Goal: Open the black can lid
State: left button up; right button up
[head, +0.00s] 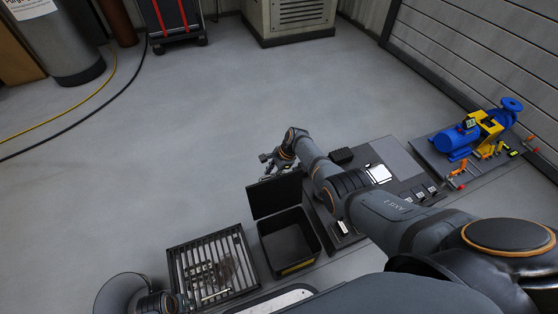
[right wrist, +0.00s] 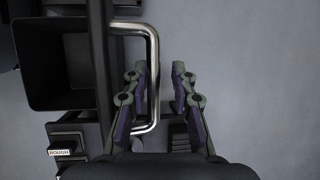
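The black can (head: 268,240) stands at the bottom centre of the head view with its inside showing. Its black lid (head: 272,197) stands raised at the far side, and the right wrist view shows it nearly edge-on beside the can's opening (right wrist: 68,58). A shiny metal handle (right wrist: 153,65) sticks out from the lid. My right gripper (right wrist: 160,75) is open, with the handle's bar between its fingers, nearer the left one; I cannot tell if they touch. In the head view, it (head: 279,160) is just beyond the lid. My left arm (head: 152,303) shows at the bottom left; its fingers cannot be made out.
A slatted grate (head: 180,262) lies left of the can. Right of the can, a dark panel (head: 398,160) lies partly under my right arm. A blue and yellow pump (head: 468,134) stands at the far right. The grey floor beyond the lid is clear.

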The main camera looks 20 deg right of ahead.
jog(key=v, duration=1.1)
jog(key=shift+w+d+r, duration=0.15)
jog(key=shift+r, duration=0.2)
